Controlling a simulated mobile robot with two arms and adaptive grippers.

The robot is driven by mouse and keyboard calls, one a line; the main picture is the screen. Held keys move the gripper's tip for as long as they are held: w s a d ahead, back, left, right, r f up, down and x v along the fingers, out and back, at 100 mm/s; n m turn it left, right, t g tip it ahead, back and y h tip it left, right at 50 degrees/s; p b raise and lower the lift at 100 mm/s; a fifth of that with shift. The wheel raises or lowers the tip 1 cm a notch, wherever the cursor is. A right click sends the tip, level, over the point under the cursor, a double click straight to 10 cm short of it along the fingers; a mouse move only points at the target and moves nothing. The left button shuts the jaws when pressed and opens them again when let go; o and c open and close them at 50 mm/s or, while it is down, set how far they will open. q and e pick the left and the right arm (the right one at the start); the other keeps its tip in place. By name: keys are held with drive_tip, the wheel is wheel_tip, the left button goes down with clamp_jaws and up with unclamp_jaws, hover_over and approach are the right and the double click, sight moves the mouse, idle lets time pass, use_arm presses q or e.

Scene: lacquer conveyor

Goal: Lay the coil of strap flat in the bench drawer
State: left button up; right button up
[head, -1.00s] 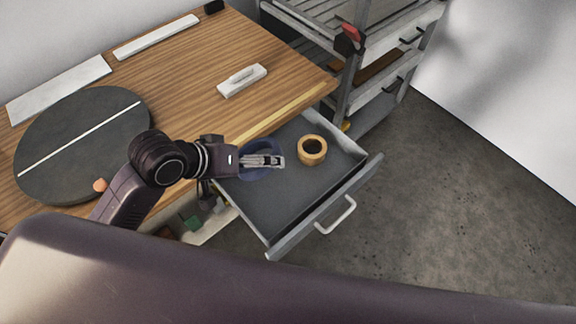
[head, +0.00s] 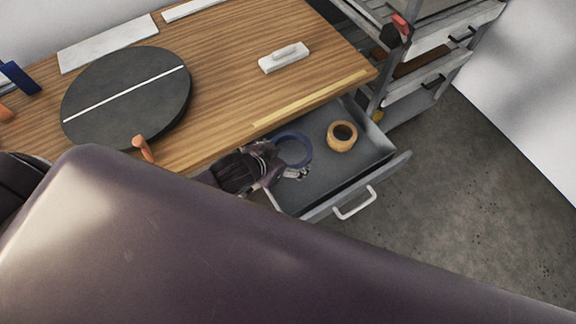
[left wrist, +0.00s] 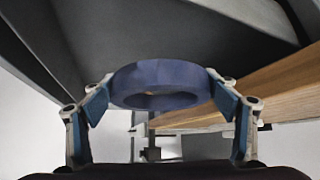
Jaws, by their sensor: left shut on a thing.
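The coil of strap is a dark blue ring (head: 292,134), seen in the head view over the left part of the open drawer. My left gripper (head: 283,172) is shut on it, at the drawer's left side near the bench edge. In the left wrist view the coil (left wrist: 160,74) sits between the two fingers (left wrist: 162,98), with its hole showing. The grey bench drawer (head: 338,174) is pulled out. I cannot tell whether the coil touches the drawer floor. My right gripper is not in view.
A tan ring-shaped roll (head: 341,137) lies in the drawer, right of the coil. The wooden bench (head: 225,55) holds a dark round disc (head: 125,105) and a white float-like tool (head: 284,58). A grey shelf rack (head: 415,95) stands at the right.

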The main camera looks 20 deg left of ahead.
use_arm(q)
wheel_tip(320, 180, down, 7)
drive_tip(key=shift+r, duration=0.1)
idle(0.3)
drive_tip(key=shift+f+b, duration=0.3)
drive_tip(key=shift+f, duration=0.1)
drive_tip(key=shift+s+f, duration=0.1)
drive_tip(key=shift+f, duration=0.1)
drive_tip(key=o, duration=1.1)
drive_tip(key=shift+f, duration=0.2)
drive_tip(key=shift+o, duration=0.2)
drive_tip(key=shift+r, duration=0.1)
